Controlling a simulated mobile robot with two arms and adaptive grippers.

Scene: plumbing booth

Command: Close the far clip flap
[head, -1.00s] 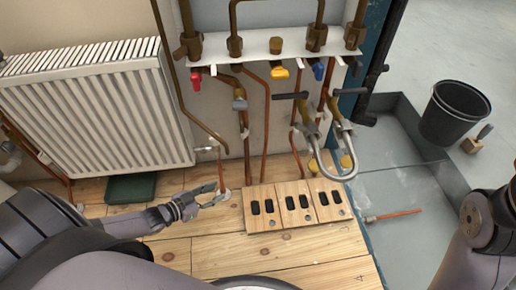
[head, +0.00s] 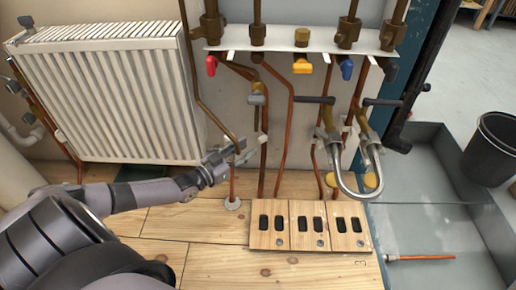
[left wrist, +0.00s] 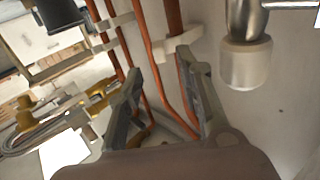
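Copper pipes run down the wall, and white clips sit along them. In the left wrist view the nearest white clip (left wrist: 183,70) is around a copper pipe by the tip of the right-hand finger; I cannot tell whether they touch. Two more white clips (left wrist: 117,22) show farther along on other pipes. I cannot tell which clip's flap is open. My left gripper (head: 243,150) is at the wall, beside the pipes and right of the radiator. Its fingers (left wrist: 160,80) are apart, with pipes seen beyond the gap and nothing held. My right gripper is out of view.
A white radiator (head: 120,95) stands at left. A chrome valve with a white cap (left wrist: 246,62) is close to the gripper. A wooden socket board (head: 275,240) lies on the floor.

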